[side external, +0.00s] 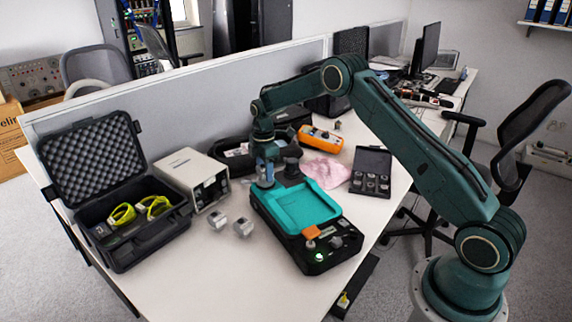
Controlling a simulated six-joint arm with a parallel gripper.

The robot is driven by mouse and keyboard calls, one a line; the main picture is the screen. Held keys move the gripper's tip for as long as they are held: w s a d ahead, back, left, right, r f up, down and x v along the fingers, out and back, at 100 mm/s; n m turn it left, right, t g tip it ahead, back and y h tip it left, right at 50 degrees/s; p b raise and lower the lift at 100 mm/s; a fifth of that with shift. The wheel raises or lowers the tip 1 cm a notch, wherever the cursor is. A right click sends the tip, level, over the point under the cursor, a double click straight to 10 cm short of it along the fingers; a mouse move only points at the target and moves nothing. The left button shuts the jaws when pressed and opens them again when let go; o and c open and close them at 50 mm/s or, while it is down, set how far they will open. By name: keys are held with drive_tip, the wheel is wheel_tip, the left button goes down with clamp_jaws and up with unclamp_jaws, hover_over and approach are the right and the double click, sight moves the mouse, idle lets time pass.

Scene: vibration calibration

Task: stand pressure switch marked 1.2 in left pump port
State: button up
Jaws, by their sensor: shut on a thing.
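My gripper (265,182) points down at the back-left corner of a black case with a teal top tray (303,207). It is shut on a small part, mostly hidden by the fingers; no marking can be read. Two loose silver-grey block-shaped parts, one at left (218,221) and one at right (242,228), lie on the table left of the case. The case's front end carries an orange block (311,233), small grey fittings (336,242) and a green light (318,257). I cannot tell which fitting is the left pump port or which part is marked 1.2.
An open black foam-lined case (125,235) with yellow-green goggles stands at left, beside a beige box (192,178). An orange meter (321,139), a pink cloth (327,170) and an open black case of small parts (370,170) lie behind and right. The front table is clear.

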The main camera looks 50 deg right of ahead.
drive_tip(key=o, duration=1.2)
drive_tip(key=shift+r, duration=0.1)
wheel_tip(320, 180, up, 14)
drive_tip(key=shift+f, duration=0.1)
